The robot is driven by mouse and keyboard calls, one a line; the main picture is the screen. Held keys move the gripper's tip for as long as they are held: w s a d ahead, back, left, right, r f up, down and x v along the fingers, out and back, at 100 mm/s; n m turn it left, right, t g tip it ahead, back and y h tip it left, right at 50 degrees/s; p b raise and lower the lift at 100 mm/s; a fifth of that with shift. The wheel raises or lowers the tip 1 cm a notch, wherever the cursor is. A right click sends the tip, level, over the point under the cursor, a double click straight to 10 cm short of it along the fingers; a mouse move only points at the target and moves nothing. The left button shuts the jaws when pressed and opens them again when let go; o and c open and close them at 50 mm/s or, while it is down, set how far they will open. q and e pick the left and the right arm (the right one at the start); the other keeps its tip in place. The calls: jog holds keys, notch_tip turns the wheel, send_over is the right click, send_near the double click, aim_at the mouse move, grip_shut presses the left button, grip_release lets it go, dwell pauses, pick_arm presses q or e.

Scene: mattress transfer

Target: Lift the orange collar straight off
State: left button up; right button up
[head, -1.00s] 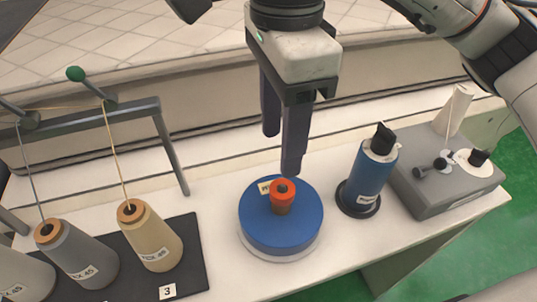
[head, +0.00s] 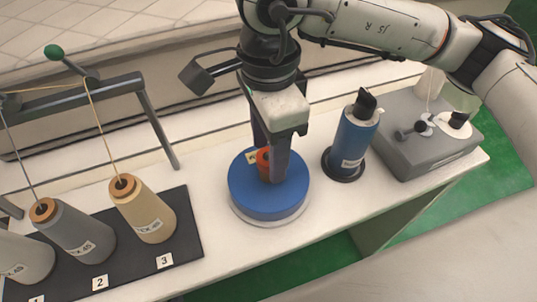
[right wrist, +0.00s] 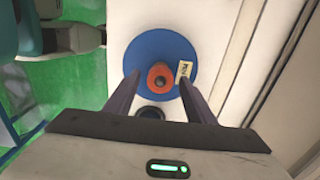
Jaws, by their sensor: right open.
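The orange collar (head: 263,158) sits on top of the round blue drum (head: 243,197), partly hidden by my right gripper in the head view. In the right wrist view the collar (right wrist: 160,75) shows as an orange ring around a dark centre post, on the blue disc (right wrist: 147,45) with a small label beside it. My right gripper (head: 268,162) points down over the drum, its fingers on either side of the collar. It is open, with gaps between the fingers and the collar in the right wrist view (right wrist: 160,85). My left gripper is not in view.
A blue spool (head: 355,138) on a dark base stands right of the drum, with a grey device (head: 425,145) beyond it. Several thread cones stand on a black mat (head: 185,225) at left, under a grey rail (head: 125,85). The white table (head: 215,265) is bare in front.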

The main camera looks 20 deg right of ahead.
jog(key=c, duration=1.1)
jog(key=shift+r, duration=0.15)
notch_tip(320, 180, up, 10)
jog(key=shift+f+b, duration=0.1)
jog(key=shift+b, duration=0.2)
